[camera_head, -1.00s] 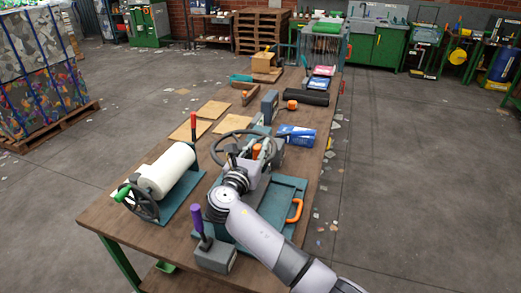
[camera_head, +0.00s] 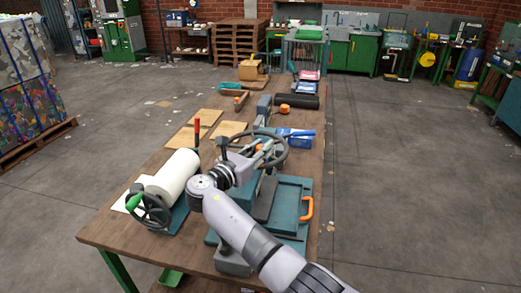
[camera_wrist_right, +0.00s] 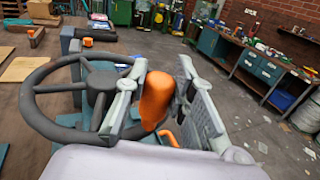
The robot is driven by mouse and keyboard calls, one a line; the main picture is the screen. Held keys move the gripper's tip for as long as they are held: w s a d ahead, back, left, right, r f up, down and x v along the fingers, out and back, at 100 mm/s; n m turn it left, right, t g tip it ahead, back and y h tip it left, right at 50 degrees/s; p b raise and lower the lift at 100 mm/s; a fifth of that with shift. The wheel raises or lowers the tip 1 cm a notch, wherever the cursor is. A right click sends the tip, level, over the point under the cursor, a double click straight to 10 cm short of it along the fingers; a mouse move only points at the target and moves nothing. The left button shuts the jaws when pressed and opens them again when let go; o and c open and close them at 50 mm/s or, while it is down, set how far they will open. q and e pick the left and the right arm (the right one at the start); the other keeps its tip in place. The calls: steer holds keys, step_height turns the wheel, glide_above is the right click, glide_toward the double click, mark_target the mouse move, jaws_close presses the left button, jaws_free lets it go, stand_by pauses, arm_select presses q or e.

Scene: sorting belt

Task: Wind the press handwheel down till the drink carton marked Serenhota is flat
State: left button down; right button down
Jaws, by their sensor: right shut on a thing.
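The press handwheel (camera_head: 286,160) is a dark spoked ring lying roughly level over the teal press on the bench. It also fills the left of the right wrist view (camera_wrist_right: 42,118). My right gripper (camera_head: 262,148) is at its rim, shut on the orange crank knob (camera_wrist_right: 156,98), which stands between the two fingers. A blue and white box (camera_head: 299,135) lies just behind and right of the wheel; I cannot read any marking on it. No Serenhota label is legible, and the space under the press is hidden by my arm and the wheel. My left gripper is out of view.
A white roll (camera_head: 173,175) on a stand with a green-handled crank wheel (camera_head: 150,212) is left of my arm. An orange handle (camera_head: 307,208) sits on the teal tray at right. Brown boards (camera_head: 228,129) lie further back. The floor right of the bench is open.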

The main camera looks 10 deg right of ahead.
steer(key=shift+f, duration=0.1)
steer(key=c, duration=1.3)
jaws_free()
steer(key=shift+c, duration=0.2)
step_height(320, 180, up, 10)
steer(key=shift+r, duration=0.1)
